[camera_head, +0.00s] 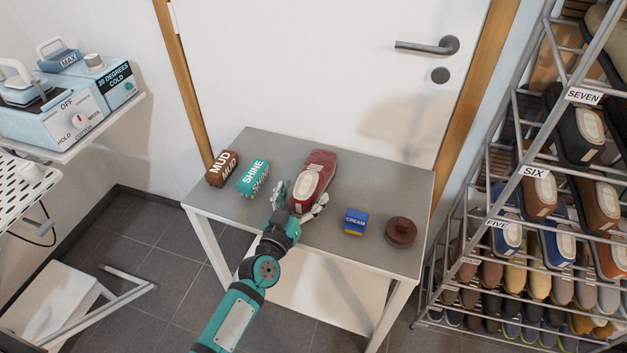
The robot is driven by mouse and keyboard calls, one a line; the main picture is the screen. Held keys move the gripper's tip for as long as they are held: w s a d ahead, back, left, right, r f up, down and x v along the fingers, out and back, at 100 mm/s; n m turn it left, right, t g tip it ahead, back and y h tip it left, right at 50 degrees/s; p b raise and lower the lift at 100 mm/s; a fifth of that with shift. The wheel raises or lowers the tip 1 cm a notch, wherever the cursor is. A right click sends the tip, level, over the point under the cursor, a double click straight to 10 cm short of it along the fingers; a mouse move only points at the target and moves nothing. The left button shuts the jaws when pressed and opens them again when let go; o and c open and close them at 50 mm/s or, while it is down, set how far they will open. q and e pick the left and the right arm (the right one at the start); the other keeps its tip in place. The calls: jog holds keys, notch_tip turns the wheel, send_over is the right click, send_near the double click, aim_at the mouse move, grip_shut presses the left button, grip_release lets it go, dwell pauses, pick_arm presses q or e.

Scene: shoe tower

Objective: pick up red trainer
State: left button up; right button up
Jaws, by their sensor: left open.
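I cannot tell whether the fingers touch the shoe. My right gripper is not in view.
A tall shoe rack (537,115) full of shoes stands at right. A white door (340,70) is behind.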

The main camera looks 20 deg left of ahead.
pick_arm(q)
jog(key=shift+c, duration=0.5)
jog(key=c, duration=1.4)
jog(key=shift+r, duration=0.15)
notch_tip(320, 180, up, 10)
jog(key=p, duration=0.3)
jog(key=shift+p, duration=0.35)
jog(key=shift+s, duration=0.1)
